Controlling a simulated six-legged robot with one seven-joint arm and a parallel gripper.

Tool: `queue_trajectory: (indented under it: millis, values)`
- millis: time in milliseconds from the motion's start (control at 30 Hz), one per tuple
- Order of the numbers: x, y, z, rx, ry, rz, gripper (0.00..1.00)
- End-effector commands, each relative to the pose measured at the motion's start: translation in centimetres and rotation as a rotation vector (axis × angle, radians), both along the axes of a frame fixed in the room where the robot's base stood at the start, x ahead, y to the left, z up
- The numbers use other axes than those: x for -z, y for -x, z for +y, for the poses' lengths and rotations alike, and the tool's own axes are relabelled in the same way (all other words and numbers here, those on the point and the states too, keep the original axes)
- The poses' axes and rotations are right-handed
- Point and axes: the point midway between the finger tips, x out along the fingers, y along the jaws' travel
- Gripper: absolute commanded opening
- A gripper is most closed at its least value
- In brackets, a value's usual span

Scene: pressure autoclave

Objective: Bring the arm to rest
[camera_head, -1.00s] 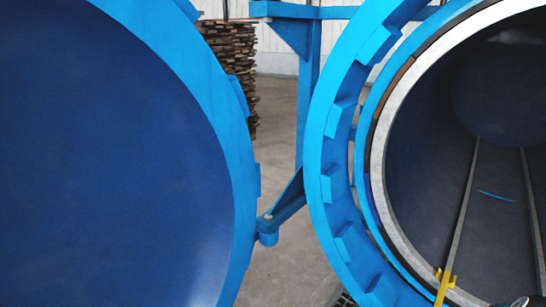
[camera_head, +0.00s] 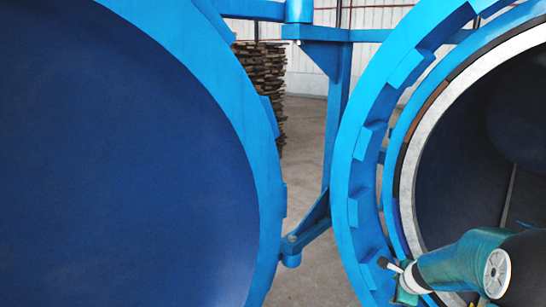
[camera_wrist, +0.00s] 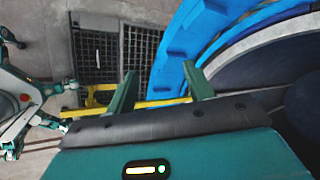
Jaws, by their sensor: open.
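My gripper (camera_wrist: 160,68) shows in the wrist view with its two green fingers spread apart and nothing between them. Beyond the fingers are a floor grating, a yellow bar and the blue rim of the autoclave (camera_wrist: 178,55). In the head view my arm reaches in at the lower right, in front of the autoclave's opening (camera_head: 412,165). The fingers cannot be made out clearly there. The round blue autoclave door (camera_head: 120,160) stands open at the left.
A blue hinge post (camera_head: 337,120) stands between door and vessel. The yellow bar (camera_wrist: 150,103) lies low by the dark floor grating (camera_wrist: 98,50). Stacked wood (camera_head: 262,85) stands far behind. Bare floor shows between door and vessel.

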Motion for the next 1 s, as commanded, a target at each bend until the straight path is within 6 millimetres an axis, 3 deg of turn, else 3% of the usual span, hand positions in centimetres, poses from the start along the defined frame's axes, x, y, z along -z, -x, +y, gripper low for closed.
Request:
queue_trajectory:
  millis: [33,200,500,700,1000]
  values:
    - [-1.9,0.2,1.8,-0.084,0.042,0.000,0.53]
    - [-6.6,2.1,7.0,-0.369,0.181,0.019,0.53]
    - [-13.2,7.8,14.9,-0.839,0.430,0.047,0.53]
    - [-16.2,12.9,18.9,-1.132,0.596,0.065,0.53]
    - [-18.7,21.2,22.5,-1.536,0.844,0.090,0.53]
